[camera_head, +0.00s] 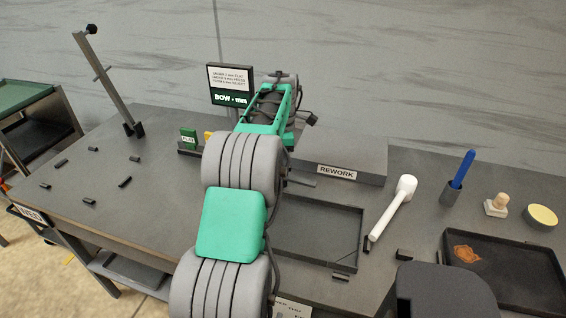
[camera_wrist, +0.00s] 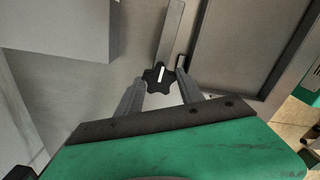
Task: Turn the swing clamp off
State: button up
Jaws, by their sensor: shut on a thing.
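The swing clamp's black star-shaped knob (camera_wrist: 158,82) shows in the wrist view, with a white mark on top. A flat grey bar (camera_wrist: 171,28) runs from the knob toward the top of the picture, beside the dark tray frame (camera_wrist: 197,45). My gripper (camera_wrist: 159,79) has one finger on each side of the knob and is shut on it. In the head view my arm hides the gripper and knob. A short grey bar (camera_head: 301,181) shows near the empty tray's (camera_head: 338,204) back left corner; I cannot tell if it is the clamp's.
The grey REWORK block (camera_head: 345,158) stands behind the empty tray. A white-handled mallet (camera_head: 388,217) lies to its right. Farther right are a blue-handled tool (camera_head: 463,168) in a cup and a dark tray (camera_head: 510,262). A post (camera_head: 105,80) leans at the left.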

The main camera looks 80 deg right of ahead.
grip_shut()
jog(key=shift+r+n+p, duration=0.15)
jog(key=shift+n+p, duration=0.25)
jog(key=shift+p, duration=0.2)
jog(key=o, duration=1.4)
grip_release()
notch_tip(320, 180, up, 8)
jog(key=shift+f, duration=0.25)
